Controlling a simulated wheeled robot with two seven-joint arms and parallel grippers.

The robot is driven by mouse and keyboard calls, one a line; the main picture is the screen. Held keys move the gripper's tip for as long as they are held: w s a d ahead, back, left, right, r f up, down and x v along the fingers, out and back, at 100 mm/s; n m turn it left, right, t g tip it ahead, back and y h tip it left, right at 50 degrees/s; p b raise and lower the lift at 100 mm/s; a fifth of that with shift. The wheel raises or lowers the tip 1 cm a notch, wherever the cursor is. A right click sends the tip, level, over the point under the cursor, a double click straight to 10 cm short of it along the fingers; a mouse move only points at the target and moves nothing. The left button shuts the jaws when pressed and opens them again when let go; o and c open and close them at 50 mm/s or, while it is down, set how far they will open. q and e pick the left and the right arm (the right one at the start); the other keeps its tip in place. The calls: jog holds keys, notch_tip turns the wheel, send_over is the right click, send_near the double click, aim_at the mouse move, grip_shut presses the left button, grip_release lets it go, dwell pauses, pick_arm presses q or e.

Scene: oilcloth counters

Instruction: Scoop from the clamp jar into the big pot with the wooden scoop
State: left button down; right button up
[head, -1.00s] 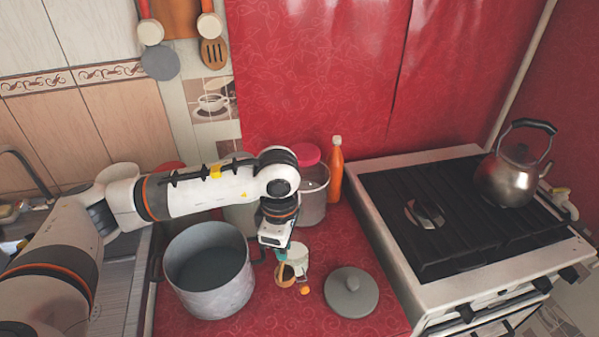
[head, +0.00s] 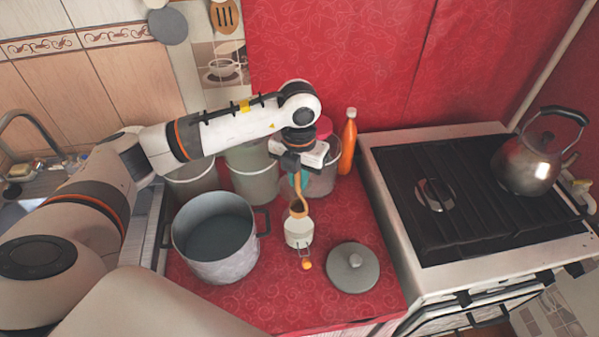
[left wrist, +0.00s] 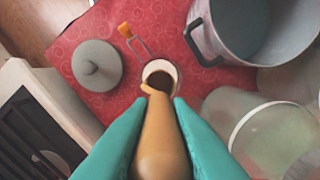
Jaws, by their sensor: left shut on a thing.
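My left gripper (head: 298,180) is shut on the wooden scoop (head: 299,194), whose handle points up between the teal fingers. The scoop's bowl is low, at the mouth of the small white clamp jar (head: 298,233); I cannot tell whether it is above or inside the rim. In the left wrist view the scoop (left wrist: 160,138) lines up with the jar's round opening (left wrist: 163,68). The jar stands upright with its wire clamp and an orange piece in front. The big grey pot (head: 228,268) stands open to its left, its bottom looking bare. My right gripper is not in view.
A grey lid (head: 352,270) lies right of the jar. Large pale containers (head: 252,175), a pink-lidded jar (head: 322,180) and an orange bottle (head: 348,145) stand behind. The stove (head: 450,200) with a kettle (head: 530,165) is at right. The front red counter is clear.

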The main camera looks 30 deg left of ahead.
aim_at(299, 208)
pick_arm(q)
jog(key=shift+f+b, duration=0.8)
jog(key=shift+f, duration=0.75)
notch_tip(299, 208, down, 7)
jog(key=b, duration=0.6)
jog(key=shift+f, duration=0.2)
jog(key=shift+f+b, duration=0.75)
jog(key=shift+b, duration=0.1)
jog(key=shift+r+p, duration=3.8)
jog(key=shift+r, duration=2.2)
